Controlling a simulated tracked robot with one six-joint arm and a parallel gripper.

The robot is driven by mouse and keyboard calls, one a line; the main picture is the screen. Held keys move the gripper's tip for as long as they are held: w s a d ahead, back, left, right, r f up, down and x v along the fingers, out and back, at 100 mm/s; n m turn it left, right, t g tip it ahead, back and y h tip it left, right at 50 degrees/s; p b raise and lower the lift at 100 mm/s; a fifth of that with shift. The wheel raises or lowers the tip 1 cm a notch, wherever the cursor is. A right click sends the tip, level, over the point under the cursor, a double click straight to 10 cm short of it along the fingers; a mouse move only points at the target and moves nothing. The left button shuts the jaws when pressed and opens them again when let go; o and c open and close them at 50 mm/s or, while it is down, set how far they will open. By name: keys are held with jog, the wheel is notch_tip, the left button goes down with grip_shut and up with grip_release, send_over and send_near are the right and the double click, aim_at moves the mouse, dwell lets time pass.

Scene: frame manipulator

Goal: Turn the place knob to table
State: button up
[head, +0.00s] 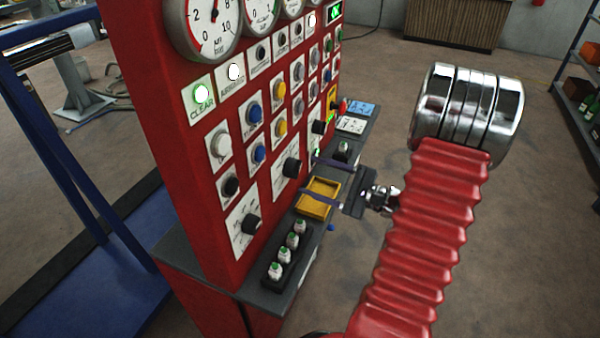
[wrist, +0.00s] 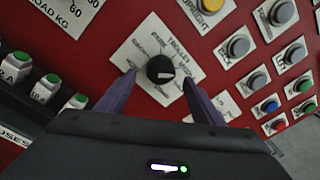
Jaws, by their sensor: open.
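A black round knob (wrist: 160,69) with a white pointer mark sits on a white label plate (wrist: 150,92) in the wrist view. Words that look like PARK and TROLLEY ring it; the other labels are too small or hidden to read. The pointer mark lies toward the lower right of the knob. My gripper (wrist: 159,79) is open, with one purple finger on each side of the knob and gaps to it. In the head view my gripper (head: 307,178) faces the red panel near the middle black knob (head: 291,167).
The red panel (head: 190,130) carries gauges, lamps, buttons and two other black knobs, one lower left (head: 251,224) and one farther back (head: 318,127). Below it a grey ledge (head: 283,300) holds a yellow tray (head: 318,210) and several green-topped pieces (head: 276,270).

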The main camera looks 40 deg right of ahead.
aim_at(298, 173)
jog(key=shift+x, duration=2.25)
jog(key=shift+c, duration=0.2)
jog(key=c, duration=0.9)
jog(key=shift+a+f, duration=0.1)
jog(key=shift+a, duration=0.15)
jog(key=shift+c, duration=0.4)
jog(key=shift+d, duration=0.15)
jog(key=shift+f, duration=0.1)
